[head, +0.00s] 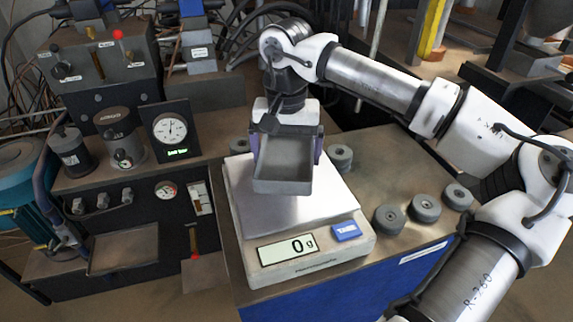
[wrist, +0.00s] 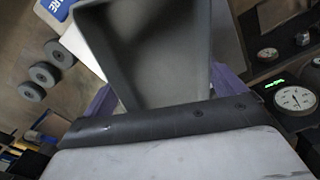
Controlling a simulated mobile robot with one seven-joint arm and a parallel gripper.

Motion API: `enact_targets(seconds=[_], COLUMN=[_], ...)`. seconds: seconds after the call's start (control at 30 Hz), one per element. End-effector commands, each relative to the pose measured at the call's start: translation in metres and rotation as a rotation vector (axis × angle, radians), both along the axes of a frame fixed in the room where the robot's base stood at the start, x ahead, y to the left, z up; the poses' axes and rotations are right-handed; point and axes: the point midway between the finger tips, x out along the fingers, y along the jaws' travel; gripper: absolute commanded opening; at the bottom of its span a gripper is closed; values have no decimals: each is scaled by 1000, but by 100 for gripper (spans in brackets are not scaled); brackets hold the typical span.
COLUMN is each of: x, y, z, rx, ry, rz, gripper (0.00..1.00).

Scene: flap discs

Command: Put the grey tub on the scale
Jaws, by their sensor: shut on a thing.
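The grey tub (head: 283,168) is an open rectangular box, held over the white plate of the scale (head: 305,213) in the head view. My gripper (head: 287,155) is shut on the tub, with a purple finger at each side of it. The scale's display (head: 287,249) reads 0 g. In the wrist view the tub (wrist: 155,55) fills the middle and its inside looks empty. A corner of the scale (wrist: 60,12) with the blue button shows behind it. A gap between tub and plate is hard to judge.
Several grey discs (head: 425,207) lie on the bench to the right of the scale, and some stand behind it. A machine panel with a dial gauge (head: 170,130) stands at the left. A blue cabinet (head: 400,272) is under the bench.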

Motion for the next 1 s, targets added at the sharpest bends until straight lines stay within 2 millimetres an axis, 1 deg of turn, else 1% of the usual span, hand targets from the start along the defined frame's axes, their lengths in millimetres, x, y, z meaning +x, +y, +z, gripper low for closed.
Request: enact_targets(seconds=[0.13, 0.3, 0.37, 0.6, 0.73, 0.77, 0.8, 1.0], x=[-1, 0, -1, 0, 0, 0, 0, 0], y=[0, 0, 0, 0, 0, 0, 0, 0], z=[-11, -36, -42, -44, -49, -48, -47, -46], rx=[-1, 0, -1, 0, 0, 0, 0, 0], ry=[3, 2, 2, 0, 0, 0, 0, 0], rz=[0, 1, 1, 0, 0, 0, 0, 0], gripper=[70, 70, 70, 70, 70, 98, 100, 100])
